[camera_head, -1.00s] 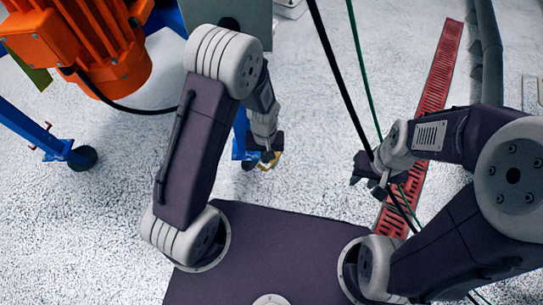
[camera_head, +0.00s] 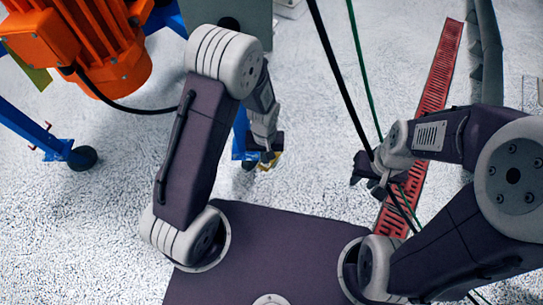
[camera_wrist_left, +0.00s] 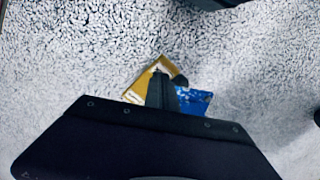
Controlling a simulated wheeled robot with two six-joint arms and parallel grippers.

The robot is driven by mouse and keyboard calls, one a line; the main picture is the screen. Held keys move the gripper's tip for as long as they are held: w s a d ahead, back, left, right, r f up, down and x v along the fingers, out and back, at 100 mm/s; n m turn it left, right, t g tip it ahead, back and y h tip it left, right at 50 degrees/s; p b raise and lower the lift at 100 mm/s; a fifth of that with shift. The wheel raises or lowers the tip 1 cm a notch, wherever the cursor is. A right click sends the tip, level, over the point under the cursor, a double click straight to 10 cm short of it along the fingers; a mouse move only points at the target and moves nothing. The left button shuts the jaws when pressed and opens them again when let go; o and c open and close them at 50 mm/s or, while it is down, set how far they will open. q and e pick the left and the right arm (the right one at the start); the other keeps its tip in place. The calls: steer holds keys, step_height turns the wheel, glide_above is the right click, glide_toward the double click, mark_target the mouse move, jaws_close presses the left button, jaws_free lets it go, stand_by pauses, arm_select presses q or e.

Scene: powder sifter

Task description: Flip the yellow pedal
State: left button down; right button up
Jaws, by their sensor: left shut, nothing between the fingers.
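The yellow pedal (camera_head: 271,162) is low by the floor in the head view, mostly hidden by my left gripper (camera_head: 268,156). In the left wrist view the yellow pedal (camera_wrist_left: 143,84) shows beside and behind the shut fingers of my left gripper (camera_wrist_left: 161,88), next to a blue bracket (camera_wrist_left: 195,100). The fingers overlap the pedal in that view; I cannot tell whether they touch it. My left gripper is shut with nothing held. My right gripper (camera_head: 374,178) hangs at the right over the floor, far from the pedal; its fingers are small and dark.
An orange motor (camera_head: 95,45) stands at upper left. A blue leg (camera_head: 35,130) with a black caster (camera_head: 82,158) is below it. Black and green cables (camera_head: 362,75) hang at the centre right. A red floor grate (camera_head: 437,75) runs along the right. Open speckled floor lies between.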

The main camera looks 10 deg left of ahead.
arm_select(q)
steer(key=shift+f+b, duration=0.7)
steer(key=shift+f, duration=0.6)
stand_by(0.4)
step_height(320, 180, up, 7)
steer(key=p, duration=0.8)
steer(key=shift+r, duration=0.15)
